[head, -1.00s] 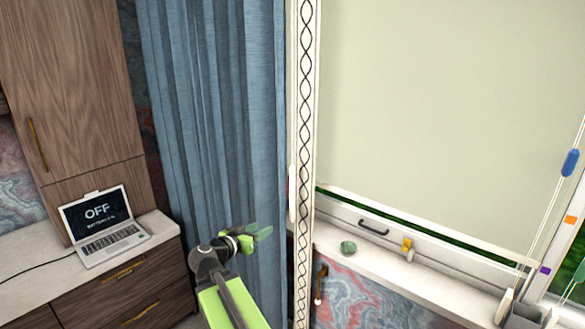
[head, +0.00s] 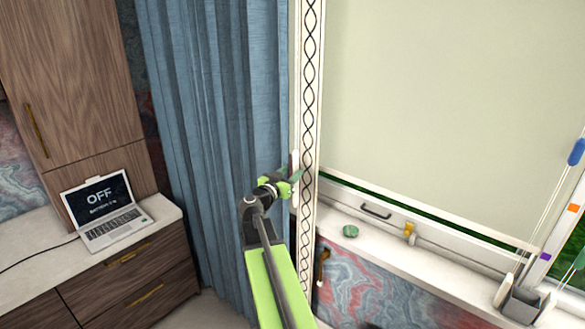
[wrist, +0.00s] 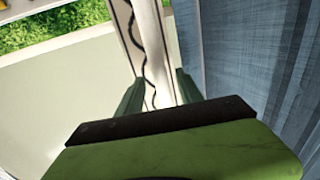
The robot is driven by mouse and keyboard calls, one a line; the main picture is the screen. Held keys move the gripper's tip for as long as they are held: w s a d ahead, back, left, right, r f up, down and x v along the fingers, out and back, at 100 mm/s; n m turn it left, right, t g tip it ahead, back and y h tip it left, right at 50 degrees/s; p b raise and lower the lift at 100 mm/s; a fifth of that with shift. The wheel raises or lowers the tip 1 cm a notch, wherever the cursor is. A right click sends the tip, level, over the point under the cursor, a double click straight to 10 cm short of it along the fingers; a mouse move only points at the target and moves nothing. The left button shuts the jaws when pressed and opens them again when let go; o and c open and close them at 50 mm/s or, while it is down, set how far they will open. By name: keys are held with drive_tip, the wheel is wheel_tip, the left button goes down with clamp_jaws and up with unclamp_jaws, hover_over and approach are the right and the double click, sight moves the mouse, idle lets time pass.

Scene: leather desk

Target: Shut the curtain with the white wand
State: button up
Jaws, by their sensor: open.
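The blue curtain (head: 220,110) hangs in folds left of the window; it also shows in the wrist view (wrist: 245,50). The white wand (head: 295,160) is a slim upright piece at the curtain's right edge, beside the patterned white trim. I cannot tell whether the fingers touch the wand.
The white trim with a black wavy pattern (head: 311,80) stands just right of my gripper. The window has a pale blind (head: 440,90) and a white sill (head: 390,250) with a small green item (head: 350,231). A laptop (head: 105,208) sits on the drawer unit at left.

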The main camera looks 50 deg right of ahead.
sight(294, 169)
drive_tip(key=shift+x, duration=1.9)
drive_tip(key=shift+s, duration=0.15)
drive_tip(key=shift+a, duration=0.15)
clamp_jaws()
